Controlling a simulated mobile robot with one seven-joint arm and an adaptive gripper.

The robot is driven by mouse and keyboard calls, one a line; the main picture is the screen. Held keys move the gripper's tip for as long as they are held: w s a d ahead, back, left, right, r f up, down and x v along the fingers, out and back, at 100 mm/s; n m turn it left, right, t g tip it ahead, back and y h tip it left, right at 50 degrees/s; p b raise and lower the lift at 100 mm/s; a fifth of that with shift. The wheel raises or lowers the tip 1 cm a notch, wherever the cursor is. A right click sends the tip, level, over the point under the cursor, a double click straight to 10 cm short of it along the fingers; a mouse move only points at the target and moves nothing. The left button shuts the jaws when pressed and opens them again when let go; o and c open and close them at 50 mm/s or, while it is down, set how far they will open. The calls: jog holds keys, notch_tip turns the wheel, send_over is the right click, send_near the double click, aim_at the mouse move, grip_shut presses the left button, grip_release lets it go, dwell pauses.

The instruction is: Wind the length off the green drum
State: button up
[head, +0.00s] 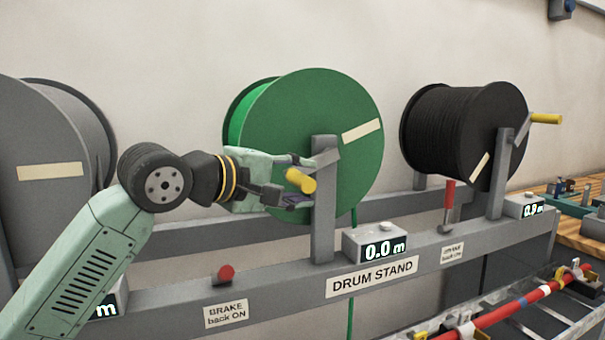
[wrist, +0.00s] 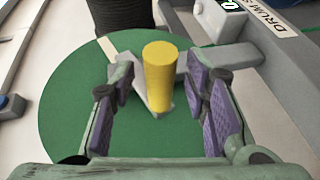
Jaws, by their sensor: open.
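The green drum (head: 345,165) hangs upright in the middle of the drum stand (head: 285,276), and its face fills much of the wrist view (wrist: 70,120). Its crank has a yellow handle (head: 300,180) on a grey arm. My gripper (head: 300,178) is open, with its fingers on either side of the yellow handle. In the wrist view the handle (wrist: 160,75) stands between the purple pads (wrist: 163,108), with gaps visible on both sides. The counter below the drum (head: 378,244) reads 0.0 m. A green length (head: 351,290) hangs below the drum.
A black drum (head: 465,130) with its own yellow handle (head: 545,118) is at the right, and a grey drum (head: 50,150) at the left. A red-knobbed brake lever (head: 226,273) and an upright red lever (head: 449,195) stand on the rail. A stand post (head: 324,220) is close to my fingers.

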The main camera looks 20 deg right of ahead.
jog(key=shift+w+d+f, duration=0.15)
jog(key=shift+w+d, duration=0.05)
jog(key=shift+d, duration=0.3)
grip_shut()
dwell(0.6)
